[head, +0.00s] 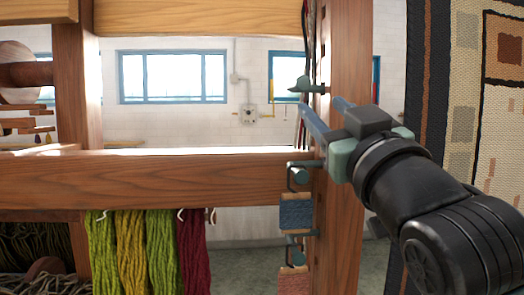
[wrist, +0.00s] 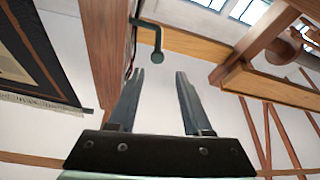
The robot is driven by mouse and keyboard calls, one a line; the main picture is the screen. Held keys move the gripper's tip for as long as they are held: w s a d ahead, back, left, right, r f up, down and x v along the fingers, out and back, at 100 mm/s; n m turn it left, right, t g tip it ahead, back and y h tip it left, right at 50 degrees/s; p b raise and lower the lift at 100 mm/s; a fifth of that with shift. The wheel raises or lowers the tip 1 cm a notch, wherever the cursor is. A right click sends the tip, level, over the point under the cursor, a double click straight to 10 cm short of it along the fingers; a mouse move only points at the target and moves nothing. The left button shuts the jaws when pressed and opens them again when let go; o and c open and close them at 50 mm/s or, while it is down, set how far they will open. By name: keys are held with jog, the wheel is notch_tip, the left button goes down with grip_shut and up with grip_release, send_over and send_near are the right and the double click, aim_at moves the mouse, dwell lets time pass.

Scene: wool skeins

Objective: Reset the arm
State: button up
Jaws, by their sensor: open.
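My gripper (head: 319,104) is in front of the right wooden post, level with the space between an upper and a lower green hook. Its two fingers are apart with nothing between them. In the wrist view the open fingers (wrist: 160,75) point up toward a dark green hook (wrist: 150,35) on a wooden post; the hook is beyond the fingertips, with no clear contact. The upper green hook (head: 308,88) is bare in the head view. Green, yellow, lime and maroon wool skeins (head: 160,250) hang from the crossbeam, left of my gripper.
The wooden post (head: 345,220) and crossbeam (head: 150,178) stand close to my arm. A blue woven sample (head: 296,214) and a pink one (head: 293,282) hang below the lower hook (head: 300,175). A patterned rug (head: 465,100) hangs at right. Windows (head: 172,77) are behind.

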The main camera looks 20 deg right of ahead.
jog(key=s+a+t+y, duration=0.1)
jog(key=s+a, duration=0.4)
jog(key=a, duration=0.6)
jog(key=s+a+t+y, duration=0.2)
jog(key=s+a+t, duration=0.2)
jog(key=a, duration=0.7)
jog(key=shift+s+a+r+m, duration=0.35)
jog(key=shift+s+m, duration=0.05)
jog(key=shift+s, duration=0.6)
